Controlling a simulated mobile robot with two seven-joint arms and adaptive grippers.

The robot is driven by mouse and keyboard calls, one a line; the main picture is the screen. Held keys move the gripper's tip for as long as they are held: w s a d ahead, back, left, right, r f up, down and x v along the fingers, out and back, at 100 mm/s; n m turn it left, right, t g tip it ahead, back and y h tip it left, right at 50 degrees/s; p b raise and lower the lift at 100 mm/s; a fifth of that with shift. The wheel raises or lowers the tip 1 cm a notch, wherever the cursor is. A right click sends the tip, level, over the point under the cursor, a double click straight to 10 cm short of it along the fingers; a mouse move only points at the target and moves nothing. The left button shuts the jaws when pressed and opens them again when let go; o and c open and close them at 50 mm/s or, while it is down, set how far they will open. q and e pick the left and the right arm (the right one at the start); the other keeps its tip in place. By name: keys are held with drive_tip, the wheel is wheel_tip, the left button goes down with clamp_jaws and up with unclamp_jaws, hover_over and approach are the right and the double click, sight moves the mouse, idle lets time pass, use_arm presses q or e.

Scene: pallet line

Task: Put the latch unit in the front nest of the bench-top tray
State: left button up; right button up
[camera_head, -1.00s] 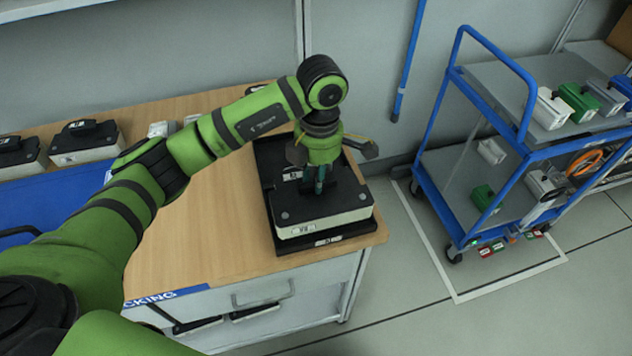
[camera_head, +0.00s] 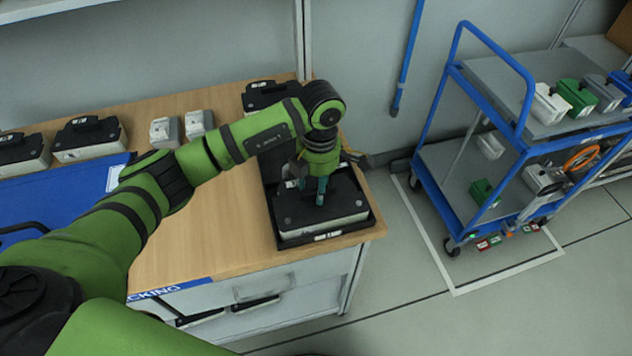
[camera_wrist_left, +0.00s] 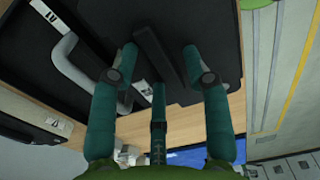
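The latch unit (camera_head: 318,222), a white box with a black top, sits upright at the front of the black bench-top tray (camera_head: 377,223), within its rim as far as I can see. My left gripper (camera_head: 309,188) is over the unit, pointing down. In the left wrist view my left gripper (camera_wrist_left: 160,55) has its fingers spread on either side of the unit's black raised bar (camera_wrist_left: 152,52), with gaps visible. The fingers look open. The arm hides part of the tray's rear. My right gripper is not in view.
More black-topped units (camera_head: 90,139) and two small pale blocks (camera_head: 164,132) stand along the bench's back. A blue mat (camera_head: 65,198) covers the left of the bench. A blue trolley (camera_head: 522,130) with boxes stands on the right. The bench middle is clear wood.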

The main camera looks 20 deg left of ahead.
use_arm(q)
drive_tip(key=shift+r, duration=0.35)
wheel_tip(320, 180, up, 12)
drive_tip(key=b, duration=0.3)
drive_tip(key=shift+w+d+f, duration=0.15)
drive_tip(key=shift+f, duration=0.05)
